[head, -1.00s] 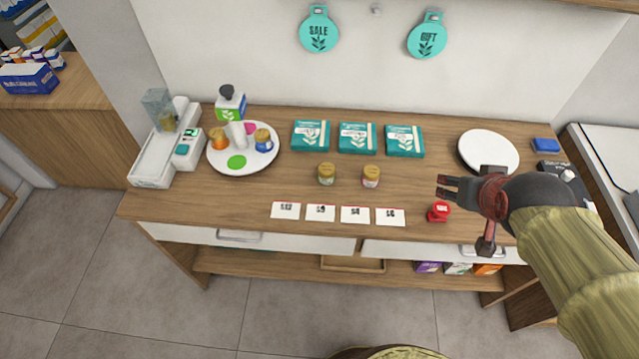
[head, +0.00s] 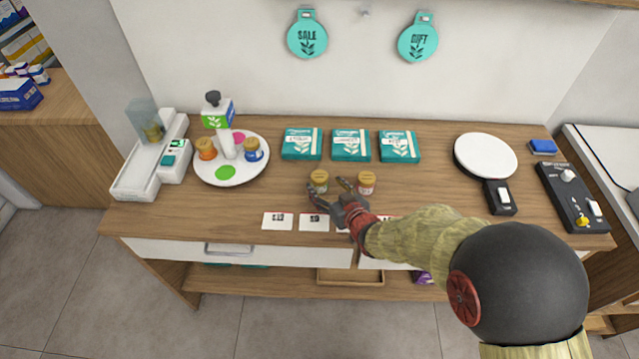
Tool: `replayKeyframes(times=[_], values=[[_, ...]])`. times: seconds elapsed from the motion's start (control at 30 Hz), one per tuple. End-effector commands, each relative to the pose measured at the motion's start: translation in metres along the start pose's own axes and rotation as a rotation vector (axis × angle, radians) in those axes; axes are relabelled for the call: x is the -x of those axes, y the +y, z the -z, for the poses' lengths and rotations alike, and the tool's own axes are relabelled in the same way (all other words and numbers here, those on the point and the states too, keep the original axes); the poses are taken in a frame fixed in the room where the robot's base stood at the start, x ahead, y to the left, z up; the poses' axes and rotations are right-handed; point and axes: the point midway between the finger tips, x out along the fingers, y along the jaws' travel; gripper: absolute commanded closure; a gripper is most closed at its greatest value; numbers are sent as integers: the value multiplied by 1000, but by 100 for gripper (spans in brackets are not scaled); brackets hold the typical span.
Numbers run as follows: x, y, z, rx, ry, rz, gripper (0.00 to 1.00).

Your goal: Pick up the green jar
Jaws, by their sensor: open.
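The green jar (head: 319,181), small with a gold lid and a greenish label, stands upright on the wooden counter. My gripper (head: 339,190) is open and empty, just to the right of and slightly nearer than the green jar, its fingers pointing toward it. A small gap seems to show between fingers and jar, but contact is hard to judge. A similar jar with a pinkish label (head: 366,182) stands close by on the right, very near my gripper's other side.
Three teal boxes (head: 351,145) stand behind the jars. A round white tray (head: 262,172) with bottles and coloured discs is at left. White price cards (head: 278,221) lie in front, some hidden by my arm. A scale with a white plate (head: 485,155) is at right.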

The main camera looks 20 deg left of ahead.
Motion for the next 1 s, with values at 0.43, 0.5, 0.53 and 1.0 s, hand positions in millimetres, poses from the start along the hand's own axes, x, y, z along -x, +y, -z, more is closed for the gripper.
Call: replayKeyframes(times=[0.43, 0.5, 0.53, 1.0], values=[[-49, -3, 0, -1, -1, -2, 40], [-49, -3, 1, -1, 0, -2, 40], [-49, -3, 1, -1, 0, -2, 40], [-49, -3, 1, 0, -1, -2, 60]])
